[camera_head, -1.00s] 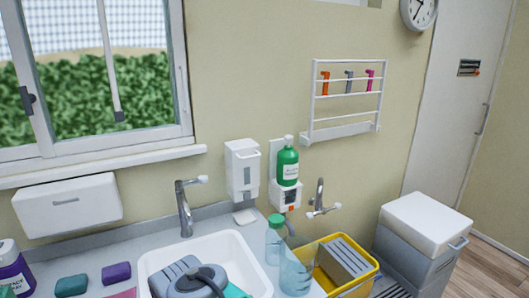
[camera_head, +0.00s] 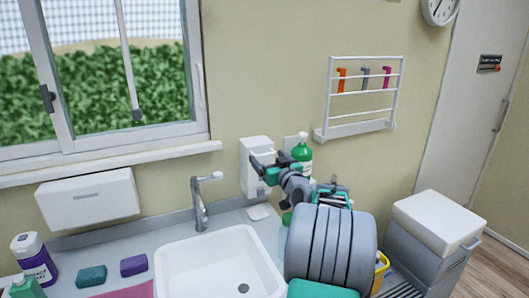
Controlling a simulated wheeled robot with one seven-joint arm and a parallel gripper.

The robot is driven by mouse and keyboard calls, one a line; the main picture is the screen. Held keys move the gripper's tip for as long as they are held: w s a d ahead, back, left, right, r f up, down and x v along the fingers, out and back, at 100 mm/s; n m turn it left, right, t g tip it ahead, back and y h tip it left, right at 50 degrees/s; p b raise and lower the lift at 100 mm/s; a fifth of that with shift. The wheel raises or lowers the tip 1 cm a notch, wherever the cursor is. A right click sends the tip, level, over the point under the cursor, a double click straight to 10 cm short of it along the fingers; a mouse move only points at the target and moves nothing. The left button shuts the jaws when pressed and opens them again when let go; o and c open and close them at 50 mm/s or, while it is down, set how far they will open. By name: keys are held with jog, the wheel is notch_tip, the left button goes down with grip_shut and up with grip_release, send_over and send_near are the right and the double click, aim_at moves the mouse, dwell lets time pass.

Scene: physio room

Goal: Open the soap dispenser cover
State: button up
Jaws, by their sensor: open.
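The white soap dispenser (camera_head: 256,146) hangs on the wall behind the sink, to the right of the tap. Its top and left side show, and its cover looks closed as far as I can see. My gripper (camera_head: 259,168) is open, with its dark fingers directly in front of the dispenser's front face. The fingers hide much of that face. I cannot tell whether they touch the cover.
Below are the white sink (camera_head: 220,262) and the tap (camera_head: 200,200). A white-lidded bin (camera_head: 438,218) stands at the right. My arm covers the counter's right part.

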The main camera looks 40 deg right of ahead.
jog(key=shift+p+x, duration=0.3)
jog(key=shift+x, duration=1.15)
jog(key=shift+c, duration=0.6)
jog(key=shift+a, duration=0.1)
jog(key=c, duration=1.7)
jog(key=shift+c, duration=0.2)
jog(key=shift+f+b, duration=0.1)
jog(key=shift+b, duration=0.2)
